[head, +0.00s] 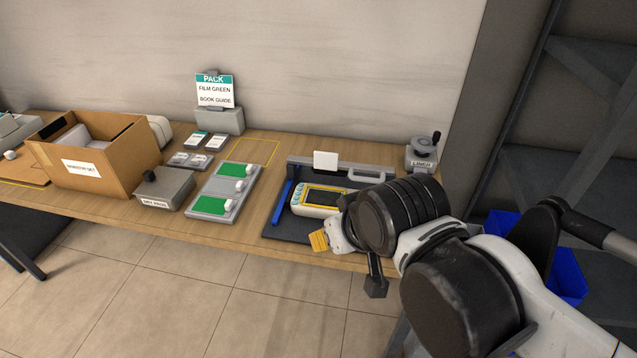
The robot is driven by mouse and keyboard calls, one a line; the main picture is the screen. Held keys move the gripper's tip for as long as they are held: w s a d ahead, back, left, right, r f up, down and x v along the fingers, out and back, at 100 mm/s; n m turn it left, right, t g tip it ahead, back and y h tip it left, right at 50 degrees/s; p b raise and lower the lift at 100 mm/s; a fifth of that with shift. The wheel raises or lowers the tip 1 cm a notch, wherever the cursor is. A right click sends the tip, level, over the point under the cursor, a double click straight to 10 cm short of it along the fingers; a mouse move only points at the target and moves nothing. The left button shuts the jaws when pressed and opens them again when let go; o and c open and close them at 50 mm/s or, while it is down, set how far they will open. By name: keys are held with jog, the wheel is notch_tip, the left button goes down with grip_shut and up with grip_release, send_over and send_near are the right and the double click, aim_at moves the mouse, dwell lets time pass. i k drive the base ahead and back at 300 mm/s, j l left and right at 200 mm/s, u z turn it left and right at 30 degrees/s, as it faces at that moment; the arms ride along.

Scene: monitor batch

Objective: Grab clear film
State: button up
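No item is clearly readable as clear film. A small grey tray (188,160) with two pale squares lies left of the middle; I cannot tell whether they are film. Two small packets (206,141) with dark green and white faces lie behind it. Two green sheets (232,182) with white knobs lie on a long grey holder (248,171). My gripper (338,236) is at the table's front edge, right of these, by the yellow-framed handheld device (322,198). A yellow ribbed piece (318,240) shows at its end. My wrist hides much of it, so its opening is unclear.
A cardboard box (118,150) stands at the left. A "DRY PROG" block (163,187) sits by the front edge. A dark tray (279,226) holds the device. A yellow-outlined area (257,142) is empty.

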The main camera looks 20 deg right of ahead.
aim_at(216, 185)
jog(key=j+z, duration=0.25)
jog(key=j, duration=0.3)
jog(key=j+z, duration=0.2)
jog(key=j, duration=0.4)
jog(key=j+z, duration=0.25)
jog(key=j, duration=0.3)
jog(key=k+j+z, duration=0.2)
jog(key=j, duration=0.35)
jog(key=j+z, duration=0.25)
jog(key=j, duration=0.3)
